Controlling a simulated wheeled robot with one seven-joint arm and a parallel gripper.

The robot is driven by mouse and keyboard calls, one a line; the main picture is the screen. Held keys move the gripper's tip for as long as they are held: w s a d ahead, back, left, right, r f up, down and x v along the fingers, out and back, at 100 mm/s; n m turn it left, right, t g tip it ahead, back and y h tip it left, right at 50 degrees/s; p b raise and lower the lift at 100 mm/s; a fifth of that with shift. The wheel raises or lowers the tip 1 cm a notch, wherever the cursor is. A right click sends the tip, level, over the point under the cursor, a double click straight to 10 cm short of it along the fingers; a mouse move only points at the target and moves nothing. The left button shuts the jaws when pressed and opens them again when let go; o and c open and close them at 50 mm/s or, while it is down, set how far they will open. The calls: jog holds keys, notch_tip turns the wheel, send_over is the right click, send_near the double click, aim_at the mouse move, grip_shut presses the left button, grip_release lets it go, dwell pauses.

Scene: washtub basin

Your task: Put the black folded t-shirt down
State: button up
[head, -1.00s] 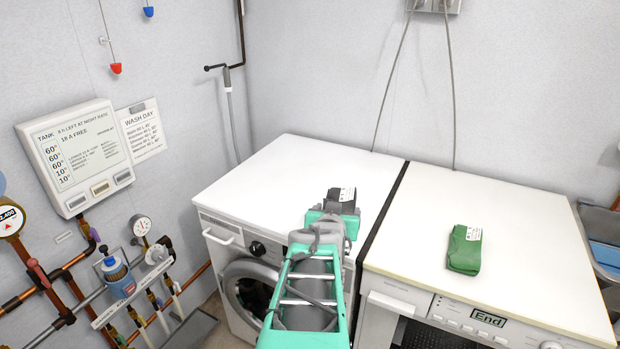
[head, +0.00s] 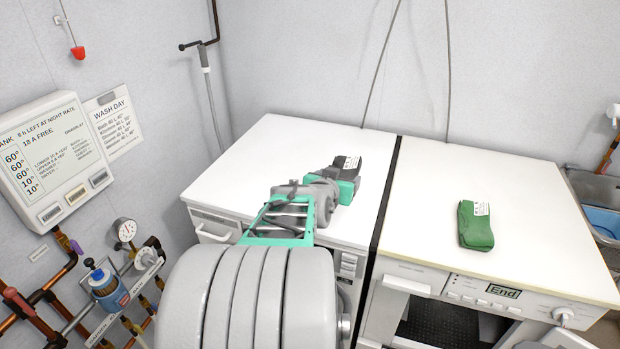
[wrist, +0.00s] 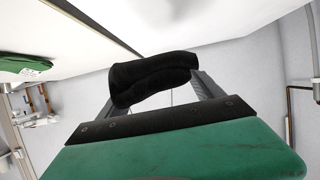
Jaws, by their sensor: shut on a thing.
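In the wrist view the black t-shirt (wrist: 150,76) is pinched between the two grey fingers (wrist: 165,90). The gripper is shut on it. Whether the shirt touches the machine top I cannot tell. The fingertips are partly hidden by the shirt.
A green folded cloth (head: 477,225) with a white label lies on the right machine's white top (head: 430,200). A dark gap (head: 384,200) separates the two machines. The back left of the left top is clear. A sink (head: 598,205) is at the far right.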

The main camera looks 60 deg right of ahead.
jog(key=w+d+f, duration=0.1)
jog(key=w+d, duration=0.1)
jog(key=w, duration=0.1)
jog(key=w+d+f, duration=0.1)
jog(key=shift+w+f, duration=0.25)
jog(key=shift+f, duration=0.05)
jog(key=w+f, duration=0.1)
jog(key=w+d+f, duration=0.1)
jog(key=f, duration=0.1)
jog(key=w+d+f, duration=0.1)
jog(key=f, duration=0.1)
jog(key=shift+w+d+f+p, duration=0.2)
jog(key=shift+p, duration=0.15)
notch_tip(320, 180, down, 3)
jog(key=shift+r+p, duration=0.2)
jog(key=shift+p, duration=0.2)
jog(key=shift+f, duration=0.35)
jog(key=o, duration=1.5)
